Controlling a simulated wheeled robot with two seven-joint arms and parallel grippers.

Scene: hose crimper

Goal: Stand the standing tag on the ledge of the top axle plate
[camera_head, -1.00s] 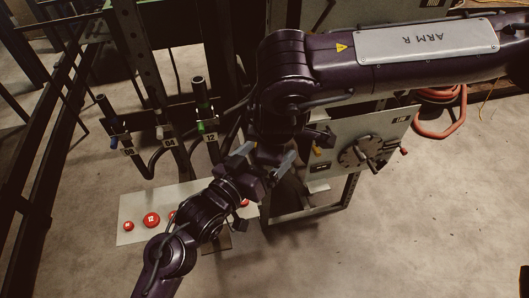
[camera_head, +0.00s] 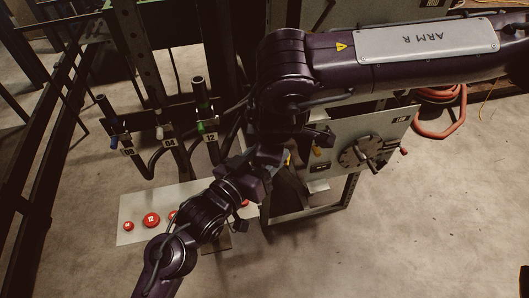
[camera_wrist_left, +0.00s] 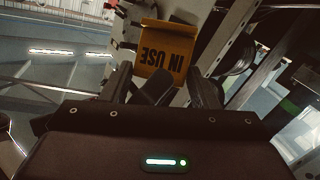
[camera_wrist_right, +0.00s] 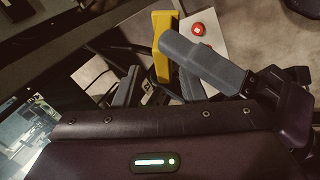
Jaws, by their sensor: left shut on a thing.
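The standing tag (camera_wrist_left: 168,52) is a folded yellow piece marked IN USE, upside down in the left wrist view. My left gripper (camera_wrist_left: 165,88) is shut on it. In the right wrist view the tag (camera_wrist_right: 161,45) shows edge-on as a yellow strip beside one grey finger. My right gripper (camera_wrist_right: 149,58) has its fingers apart, close to the tag; I cannot tell whether it touches. In the head view both grippers meet near the centre, and only a sliver of the tag (camera_head: 288,158) shows. I cannot make out the top axle plate's ledge.
A pale panel with a round dial (camera_head: 360,152) stands right of the grippers, on a metal frame (camera_head: 312,211). A white board with red buttons (camera_head: 151,220) lies lower left. Hoses with numbered plates (camera_head: 211,138) hang at left.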

